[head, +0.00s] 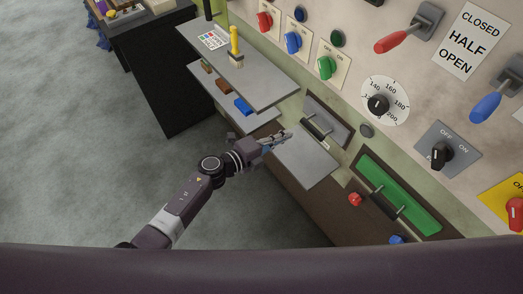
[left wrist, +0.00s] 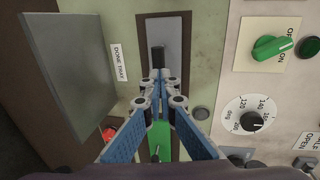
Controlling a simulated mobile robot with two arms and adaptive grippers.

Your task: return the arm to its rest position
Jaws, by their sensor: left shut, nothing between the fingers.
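My left arm comes in from the lower left in the head view. Its gripper (head: 284,136) is over the left edge of a grey shelf tray (head: 308,162), in front of a grey panel with a dark handle (head: 317,128). In the left wrist view the blue-padded fingers (left wrist: 158,76) meet at their tips, with nothing between them. The dark handle (left wrist: 157,60) shows just beyond the tips; I cannot tell whether they touch it. My right gripper is not in view.
A green drawer front (head: 400,192) with a dark handle is to the right. A two-level grey shelf (head: 262,88) with a yellow-handled tool (head: 235,45) is above left. The wall carries knobs, a dial (head: 378,104) and levers. Grey floor (head: 90,170) lies open at left.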

